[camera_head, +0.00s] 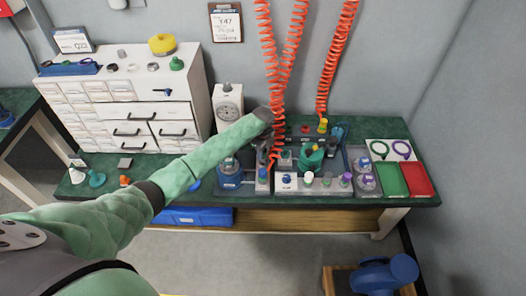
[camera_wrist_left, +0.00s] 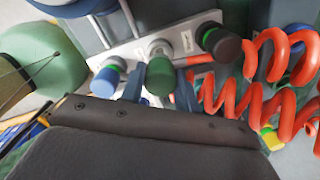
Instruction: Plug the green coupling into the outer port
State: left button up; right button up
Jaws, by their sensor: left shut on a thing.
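The green coupling (camera_wrist_left: 160,76) is between the two fingers of my left gripper (camera_wrist_left: 160,88) in the left wrist view, with the fingers closed on its sides. Its far end meets a silver fitting at a pale rail (camera_wrist_left: 135,50); I cannot tell how deeply it is seated. A blue coupling (camera_wrist_left: 106,78) and a black coupling (camera_wrist_left: 221,42) with a green ring sit on either side of it. In the head view my left arm reaches over the bench to the coiled hoses, and the fingertips are hidden. I cannot tell which port is the outer one. My right gripper is not in view.
Red coiled hoses (camera_head: 278,75) hang close beside my left wrist. A green round fixture (camera_head: 311,156) and a front port block (camera_head: 316,187) stand on the bench. A green tray (camera_head: 391,179) and a red tray (camera_head: 416,178) lie at the right. A drawer cabinet (camera_head: 135,110) stands left.

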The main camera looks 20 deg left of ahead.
pick_arm(q)
jog(key=shift+f+b, duration=0.4)
jog(key=shift+f, duration=1)
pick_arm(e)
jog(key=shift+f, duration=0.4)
pick_arm(q)
jog(key=o, duration=1.1)
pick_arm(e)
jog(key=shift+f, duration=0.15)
pick_arm(q)
jog(key=shift+r+b, duration=0.35)
jog(key=shift+r, duration=0.35)
notch_tip(320, 180, up, 5)
jog(key=shift+r+b, duration=0.1)
jog(key=shift+b, duration=0.7)
jog(key=shift+r, duration=0.6)
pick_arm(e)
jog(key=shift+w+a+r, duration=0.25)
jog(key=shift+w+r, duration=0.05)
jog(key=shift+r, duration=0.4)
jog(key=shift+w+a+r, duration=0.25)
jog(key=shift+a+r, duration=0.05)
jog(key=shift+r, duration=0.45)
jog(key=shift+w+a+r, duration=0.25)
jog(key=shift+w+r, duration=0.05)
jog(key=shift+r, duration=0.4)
pick_arm(q)
jog(key=shift+s, duration=0.1)
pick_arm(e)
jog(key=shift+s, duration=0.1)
